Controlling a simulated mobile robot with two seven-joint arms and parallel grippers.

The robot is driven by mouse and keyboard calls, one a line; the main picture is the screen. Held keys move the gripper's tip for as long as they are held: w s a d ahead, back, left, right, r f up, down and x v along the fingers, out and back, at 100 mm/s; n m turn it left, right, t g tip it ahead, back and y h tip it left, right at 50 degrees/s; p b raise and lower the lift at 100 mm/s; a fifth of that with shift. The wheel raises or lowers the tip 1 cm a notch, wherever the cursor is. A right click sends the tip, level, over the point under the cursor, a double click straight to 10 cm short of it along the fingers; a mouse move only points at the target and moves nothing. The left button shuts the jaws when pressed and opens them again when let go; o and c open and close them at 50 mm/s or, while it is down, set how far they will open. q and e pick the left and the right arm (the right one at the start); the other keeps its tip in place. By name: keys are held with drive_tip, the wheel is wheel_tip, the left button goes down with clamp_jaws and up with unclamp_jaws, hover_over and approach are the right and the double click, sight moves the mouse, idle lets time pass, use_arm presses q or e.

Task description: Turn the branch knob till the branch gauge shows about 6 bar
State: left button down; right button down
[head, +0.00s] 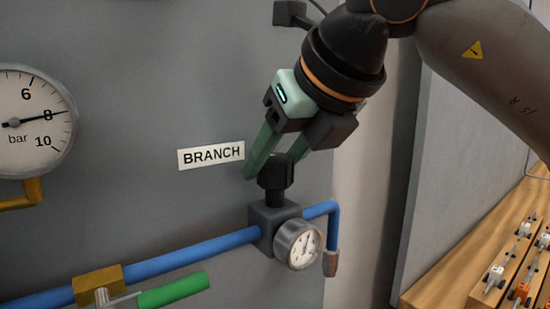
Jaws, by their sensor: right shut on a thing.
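The black branch knob (274,172) stands on top of a dark regulator block (272,222) on the blue pipe. My right gripper (270,165) comes down from above and is shut on the knob, with a green finger on its left side. The other finger is partly hidden behind the knob. The branch gauge (298,244) is a small round white dial on the front of the block. Its scale and needle are too small to read surely. The white BRANCH label (211,156) is on the grey panel left of the knob. My left gripper is not in view.
A large gauge (35,120) at the left has its needle near 8 bar. A blue pipe (190,252) runs along the panel, with a brass valve (98,284) and a green handle (173,290). A wooden bench (470,245) with several small parts is at the right.

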drive_tip(key=shift+f+m+h+b, duration=0.1)
drive_tip(key=shift+m+h+b, duration=0.2)
drive_tip(key=shift+m+b, duration=0.15)
drive_tip(key=shift+m+t+h, duration=0.3)
drive_tip(key=shift+m, duration=0.15)
drive_tip(key=shift+m+h+b, duration=0.35)
drive_tip(key=shift+m+h, duration=0.05)
drive_tip(key=shift+m, duration=0.1)
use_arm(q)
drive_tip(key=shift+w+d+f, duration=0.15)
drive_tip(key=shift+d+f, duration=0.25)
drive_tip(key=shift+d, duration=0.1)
use_arm(e)
drive_tip(key=shift+c, duration=1.6)
unclamp_jaws()
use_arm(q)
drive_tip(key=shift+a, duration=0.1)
use_arm(e)
drive_tip(key=shift+r, duration=0.2)
use_arm(q)
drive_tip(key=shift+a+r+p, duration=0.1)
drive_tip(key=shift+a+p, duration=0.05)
drive_tip(key=shift+p, duration=0.15)
use_arm(e)
drive_tip(key=v, duration=1.2)
drive_tip(key=shift+s, duration=0.3)
